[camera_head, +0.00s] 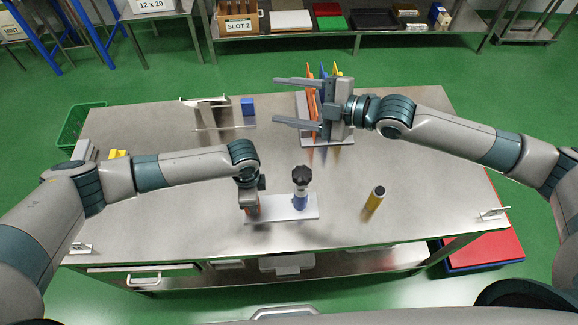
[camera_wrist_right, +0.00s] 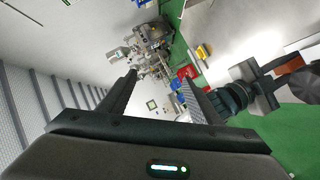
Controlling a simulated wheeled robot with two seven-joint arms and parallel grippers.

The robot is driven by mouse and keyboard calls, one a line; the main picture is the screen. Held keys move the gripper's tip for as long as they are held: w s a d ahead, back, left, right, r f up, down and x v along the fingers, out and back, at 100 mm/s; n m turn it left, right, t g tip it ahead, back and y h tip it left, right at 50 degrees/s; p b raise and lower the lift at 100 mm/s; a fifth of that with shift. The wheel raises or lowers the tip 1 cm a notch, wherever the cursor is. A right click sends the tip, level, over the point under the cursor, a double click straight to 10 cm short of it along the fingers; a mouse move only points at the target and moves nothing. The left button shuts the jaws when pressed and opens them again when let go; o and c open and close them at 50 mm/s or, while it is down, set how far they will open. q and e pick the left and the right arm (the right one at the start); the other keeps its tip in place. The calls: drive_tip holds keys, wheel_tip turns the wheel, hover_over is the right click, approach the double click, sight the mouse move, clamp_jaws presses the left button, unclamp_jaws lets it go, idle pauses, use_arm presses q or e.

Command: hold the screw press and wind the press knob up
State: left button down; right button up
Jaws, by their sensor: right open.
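The screw press stands near the front middle of the steel table, with a pale base plate (camera_head: 285,212), a blue and white column and a black lobed press knob (camera_head: 301,174) on top. Nothing touches the knob.
A yellow cylinder with a dark top (camera_head: 374,199) stands right of the press. Behind my right gripper is a rack with upright orange, blue and yellow pieces (camera_head: 309,70). A blue block (camera_head: 248,106) lies at the back.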

drive_tip(key=s+d+f+m+t, duration=0.2)
drive_tip(key=s+d+f+m, duration=0.1)
drive_tip(key=d+f+m, duration=0.4)
drive_tip(key=m+t, duration=0.2)
drive_tip(key=m, duration=0.4)
approach(294, 170)
drive_tip(key=shift+w+d+f+y, duration=0.2)
drive_tip(key=shift+d+f+y, duration=0.2)
drive_tip(key=shift+f, duration=0.25)
drive_tip(key=x, duration=1.2)
drive_tip(key=shift+a+f, duration=0.1)
drive_tip(key=shift+f, duration=0.05)
drive_tip(key=c, duration=1)
